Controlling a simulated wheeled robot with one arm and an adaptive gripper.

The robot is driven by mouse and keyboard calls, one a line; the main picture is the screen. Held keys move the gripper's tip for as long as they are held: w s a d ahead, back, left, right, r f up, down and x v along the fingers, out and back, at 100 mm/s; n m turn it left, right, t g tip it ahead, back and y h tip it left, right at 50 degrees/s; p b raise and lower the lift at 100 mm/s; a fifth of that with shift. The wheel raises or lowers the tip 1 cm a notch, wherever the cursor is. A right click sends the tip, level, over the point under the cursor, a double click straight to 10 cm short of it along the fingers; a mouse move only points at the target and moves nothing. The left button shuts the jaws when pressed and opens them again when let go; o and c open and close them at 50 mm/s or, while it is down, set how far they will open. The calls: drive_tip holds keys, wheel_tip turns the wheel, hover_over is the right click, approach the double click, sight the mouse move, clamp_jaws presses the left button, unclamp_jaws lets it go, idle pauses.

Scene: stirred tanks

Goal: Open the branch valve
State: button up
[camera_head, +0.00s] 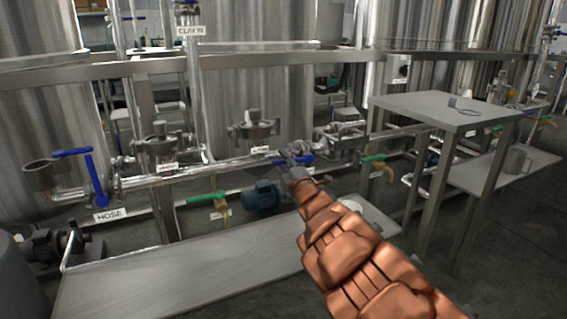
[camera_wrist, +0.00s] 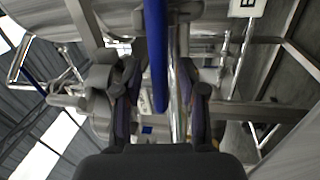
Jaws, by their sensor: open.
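My arm reaches up from the lower right in the head view, and my gripper (camera_head: 297,166) is at the pipe run in the middle. A blue valve handle (camera_head: 304,159) shows just beside the gripper tip, partly hidden by it. In the wrist view my gripper (camera_wrist: 165,108) is open. A long blue handle (camera_wrist: 157,60) runs down between its two fingers, with a steel pipe beside it. I cannot tell whether the fingers touch the handle. A white tag (camera_wrist: 248,7) with a letter like B is cut off at the top. The valve body is mostly hidden.
A blue-handled valve marked HOSE (camera_head: 98,180) stands at the left. Green-handled taps (camera_head: 205,198) hang below the pipe. A grey bench (camera_head: 170,275) lies in front. A steel table (camera_head: 440,108) stands at the right. Large tanks (camera_head: 255,95) rise behind the rails.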

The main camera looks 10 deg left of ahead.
drive_tip(key=shift+s, duration=0.15)
drive_tip(key=v, duration=1.1)
drive_tip(key=shift+s+d, duration=0.25)
drive_tip(key=shift+f, duration=0.1)
idle(0.3)
